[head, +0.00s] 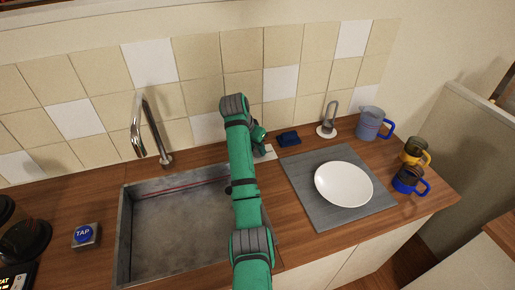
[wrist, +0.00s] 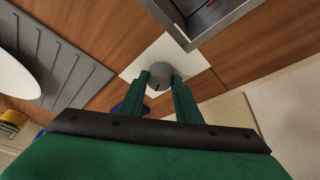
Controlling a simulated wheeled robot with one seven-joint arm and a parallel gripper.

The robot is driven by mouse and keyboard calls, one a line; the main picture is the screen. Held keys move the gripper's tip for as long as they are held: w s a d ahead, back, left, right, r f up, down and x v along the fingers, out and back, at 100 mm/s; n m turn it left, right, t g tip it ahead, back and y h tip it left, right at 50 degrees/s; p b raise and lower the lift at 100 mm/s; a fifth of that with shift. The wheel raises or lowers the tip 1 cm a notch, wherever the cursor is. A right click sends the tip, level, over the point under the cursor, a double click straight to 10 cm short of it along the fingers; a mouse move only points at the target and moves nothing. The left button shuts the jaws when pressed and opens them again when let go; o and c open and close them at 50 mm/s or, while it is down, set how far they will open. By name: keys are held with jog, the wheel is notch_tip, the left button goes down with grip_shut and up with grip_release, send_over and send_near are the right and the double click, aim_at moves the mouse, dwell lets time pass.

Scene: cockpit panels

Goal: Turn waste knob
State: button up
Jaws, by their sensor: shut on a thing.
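The waste knob (wrist: 159,72) is a grey round knob with a small dark mark on its face, on a white square plate (wrist: 200,61) in the countertop. In the wrist view my gripper (wrist: 160,80) has its two green fingers on either side of the knob, shut on it. In the head view my green arm reaches down over the sink's right edge. A corner of the white plate (head: 269,152) shows there, but my arm hides the knob.
The metal sink (head: 170,235) with its tap (head: 150,130) is left of my arm. A grey board (head: 310,205) with a white plate (head: 343,184) lies to the right. A dark blue cloth or sponge (head: 288,138), a jug (head: 370,123) and two mugs (head: 408,180) stand further back and right.

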jog(key=m, duration=0.1)
jog(key=m+g, duration=0.1)
jog(key=m, duration=0.1)
jog(key=m+h, duration=0.1)
jog(key=m, duration=0.1)
jog(key=shift+w+a+r, duration=0.1)
jog(key=shift+w+r, duration=0.05)
jog(key=shift+w, duration=0.1)
jog(key=shift+g, duration=0.3)
jog(key=o, duration=1.1)
jog(key=shift+c, duration=0.2)
jog(key=v, duration=1)
jog(key=shift+a+r, duration=0.25)
